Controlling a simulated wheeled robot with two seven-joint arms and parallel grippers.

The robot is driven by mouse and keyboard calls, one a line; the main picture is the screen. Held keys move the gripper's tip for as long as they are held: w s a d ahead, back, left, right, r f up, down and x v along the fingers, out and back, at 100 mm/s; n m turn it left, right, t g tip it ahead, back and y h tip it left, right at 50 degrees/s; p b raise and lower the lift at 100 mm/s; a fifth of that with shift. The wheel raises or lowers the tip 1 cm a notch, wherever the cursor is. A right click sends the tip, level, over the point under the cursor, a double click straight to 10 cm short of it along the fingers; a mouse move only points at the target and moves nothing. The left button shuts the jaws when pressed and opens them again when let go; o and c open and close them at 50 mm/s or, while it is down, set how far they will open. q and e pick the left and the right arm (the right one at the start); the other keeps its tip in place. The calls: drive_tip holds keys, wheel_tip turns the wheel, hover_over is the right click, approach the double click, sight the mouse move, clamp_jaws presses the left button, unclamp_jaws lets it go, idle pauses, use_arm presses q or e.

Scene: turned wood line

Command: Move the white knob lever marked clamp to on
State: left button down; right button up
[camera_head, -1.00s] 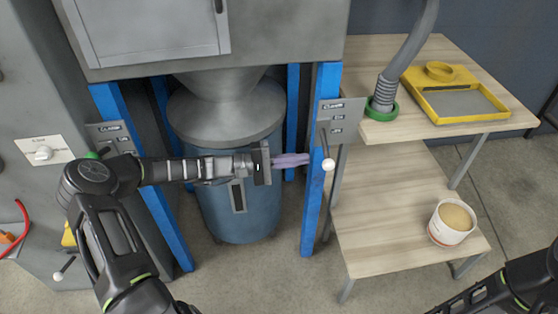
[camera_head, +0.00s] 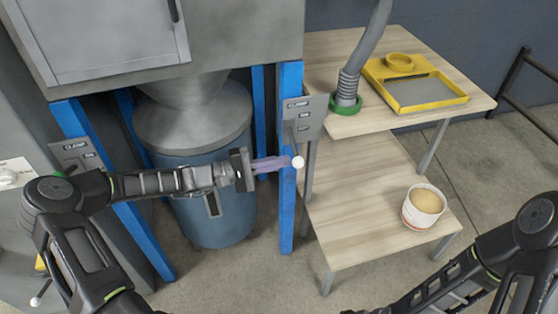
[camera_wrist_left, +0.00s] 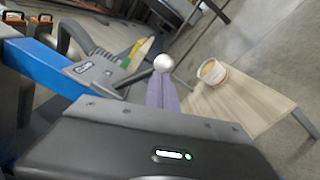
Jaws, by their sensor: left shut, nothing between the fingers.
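The white knob (camera_head: 298,162) sits at the lower end of a thin lever that hangs down from a grey plate (camera_head: 316,104) on the right blue post. The plate's top label seems to read CLAMP; its smaller labels are too small to read surely. My left gripper (camera_head: 289,162) is shut and empty, its purple fingers pointing right. The fingertips are at the knob's left side, touching or nearly so. In the left wrist view the knob (camera_wrist_left: 163,62) shows just beyond the shut fingertips. My right arm enters at the lower right; its gripper is out of view.
Another labelled plate (camera_head: 72,152) is on the left blue post, with a second white knob (camera_head: 36,301) at lower left. A blue drum (camera_head: 230,215) stands behind my left arm. A wooden two-level bench (camera_head: 345,240) at right holds a white tub (camera_head: 423,208) and yellow tray (camera_head: 440,103).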

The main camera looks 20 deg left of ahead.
use_arm(q)
drive_tip(key=shift+s+d+r+n+p, duration=0.1)
drive_tip(key=shift+r+n+p, duration=0.15)
drive_tip(key=shift+n+p, duration=0.1)
wheel_tip(320, 180, up, 8)
drive_tip(key=s+n+p, duration=0.1)
drive_tip(key=n+p, duration=0.8)
drive_tip(key=p, duration=0.2)
drive_tip(key=shift+d+f+n, duration=0.15)
drive_tip(key=shift+d+n, duration=0.2)
drive_tip(key=shift+s+f, duration=0.1)
drive_tip(key=shift+f, duration=0.05)
drive_tip(key=w+f+b+v, duration=0.1)
drive_tip(key=f+b+v, duration=0.1)
drive_tip(key=v, duration=1.1)
drive_tip(key=shift+a+f+b, duration=0.25)
drive_tip(key=shift+b, duration=0.35)
